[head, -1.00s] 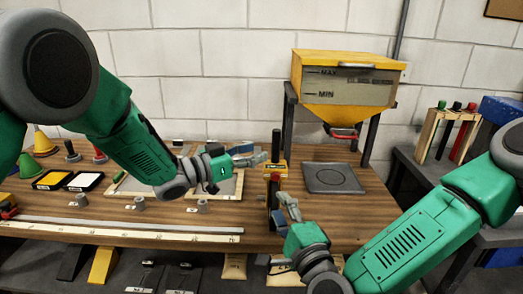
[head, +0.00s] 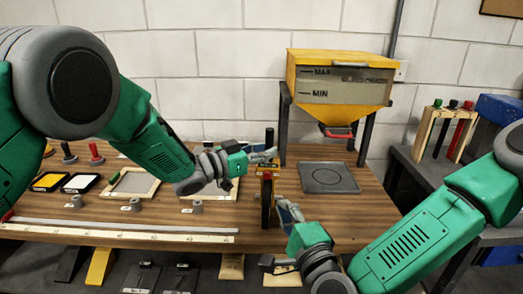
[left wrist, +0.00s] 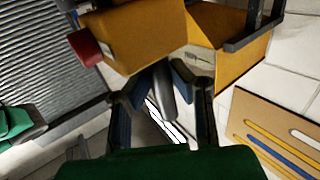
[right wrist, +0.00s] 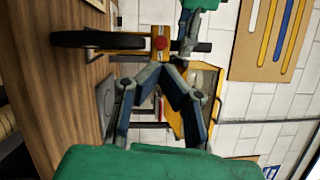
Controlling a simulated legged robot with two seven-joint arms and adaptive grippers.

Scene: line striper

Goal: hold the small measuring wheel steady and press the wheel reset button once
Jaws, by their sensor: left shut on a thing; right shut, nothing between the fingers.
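The small measuring wheel (head: 266,203) stands upright near the table's front edge, with a black tyre, yellow body and dark handle. My left gripper (head: 268,155) is shut on its handle (left wrist: 165,92) from the left. In the right wrist view the black wheel (right wrist: 95,40) lies sideways in the picture, with the red reset button (right wrist: 160,43) on the yellow body. The button also shows in the left wrist view (left wrist: 85,47). My right gripper (head: 287,207) is shut and empty, just right of the wheel, its tips pointing towards the button; contact cannot be told.
A yellow hopper (head: 340,85) on dark legs stands behind, with a grey square plate (head: 328,178) below it. A long pale ruler strip (head: 120,235) runs along the front edge. Small grey weights (head: 135,204) and framed trays (head: 132,183) lie left.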

